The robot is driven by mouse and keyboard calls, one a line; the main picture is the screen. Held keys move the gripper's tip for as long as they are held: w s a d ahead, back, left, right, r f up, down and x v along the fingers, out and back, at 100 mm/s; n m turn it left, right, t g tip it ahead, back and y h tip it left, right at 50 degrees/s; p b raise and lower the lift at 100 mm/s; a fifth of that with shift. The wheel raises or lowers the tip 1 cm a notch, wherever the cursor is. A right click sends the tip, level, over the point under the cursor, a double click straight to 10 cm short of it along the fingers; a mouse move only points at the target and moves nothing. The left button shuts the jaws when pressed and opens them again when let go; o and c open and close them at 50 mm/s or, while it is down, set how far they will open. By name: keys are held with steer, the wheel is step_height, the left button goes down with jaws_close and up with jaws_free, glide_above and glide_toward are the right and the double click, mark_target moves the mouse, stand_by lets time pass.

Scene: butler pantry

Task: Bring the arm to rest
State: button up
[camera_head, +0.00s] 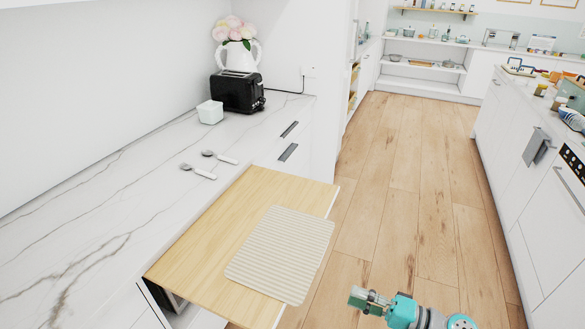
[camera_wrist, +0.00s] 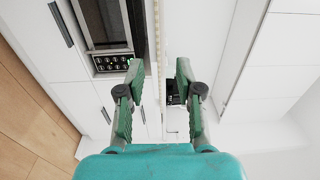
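My gripper (camera_head: 368,300) is at the bottom right of the head view, held out over the wooden floor to the right of the pull-out board. In the wrist view my gripper (camera_wrist: 157,85) has its two green fingers apart with nothing between them. The wrist camera faces white cabinet fronts and a built-in oven (camera_wrist: 110,40), seen sideways. My teal arm end shows beside the gripper in the head view; the rest of the arm is cut off by the frame.
A wooden pull-out board (camera_head: 205,240) with a ribbed mat (camera_head: 285,255) sticks out from the marble counter (camera_head: 120,190). The floor aisle (camera_head: 405,170) is clear.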

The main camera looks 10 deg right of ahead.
steer(key=s+a+f+m+t+h, duration=0.1)
steer(key=s+a+f+m+h, duration=0.15)
steer(key=f, duration=0.35)
steer(key=s+a+f+m+h, duration=0.1)
steer(key=s+a+f+h, duration=0.25)
steer(key=f, duration=0.25)
steer(key=s+a+f+h, duration=0.2)
steer(key=s+f+h, duration=0.3)
steer(key=s, duration=0.4)
steer(key=s+d+r+n+h, duration=0.2)
steer(key=s+r+n+h, duration=0.25)
steer(key=s, duration=0.75)
steer(key=s+r+n+t, duration=0.3)
steer(key=s+r+n, duration=0.3)
steer(key=r, duration=0.7)
steer(key=shift+s+a+r+y, duration=0.25)
steer(key=shift+s+r+y, duration=0.2)
steer(key=shift+s, duration=0.2)
